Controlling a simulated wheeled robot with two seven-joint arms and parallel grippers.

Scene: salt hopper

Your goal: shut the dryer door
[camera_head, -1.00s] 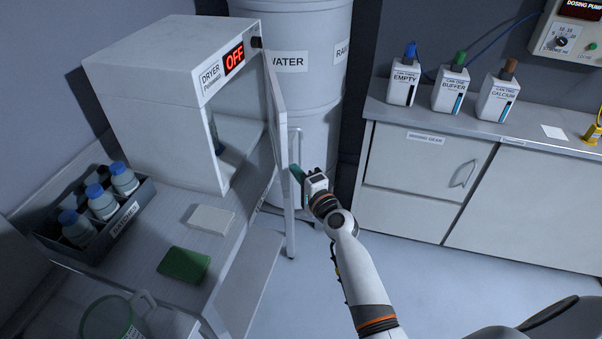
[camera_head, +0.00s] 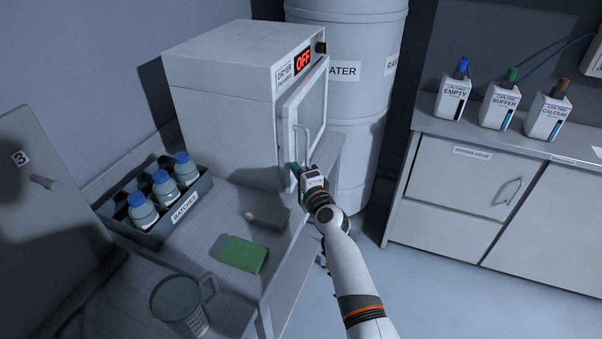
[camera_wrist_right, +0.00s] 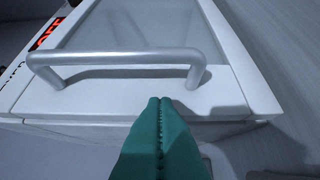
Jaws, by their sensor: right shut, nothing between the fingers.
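The dryer (camera_head: 225,95) is a white box on the bench with a red OFF display. Its windowed door (camera_head: 314,95) lies across the front, shut or very nearly so; I cannot tell whether a small gap is left. In the right wrist view the door frame (camera_wrist_right: 230,60) and its grey bar handle (camera_wrist_right: 115,57) fill the upper part. My right gripper (camera_head: 295,174) has teal fingers pressed together and empty. It is at the lower part of the door, just below the handle; its fingertips (camera_wrist_right: 160,101) look close to the door, contact unclear. My left gripper is not in view.
A water drum (camera_head: 350,110) stands behind the dryer. Floor at right is clear.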

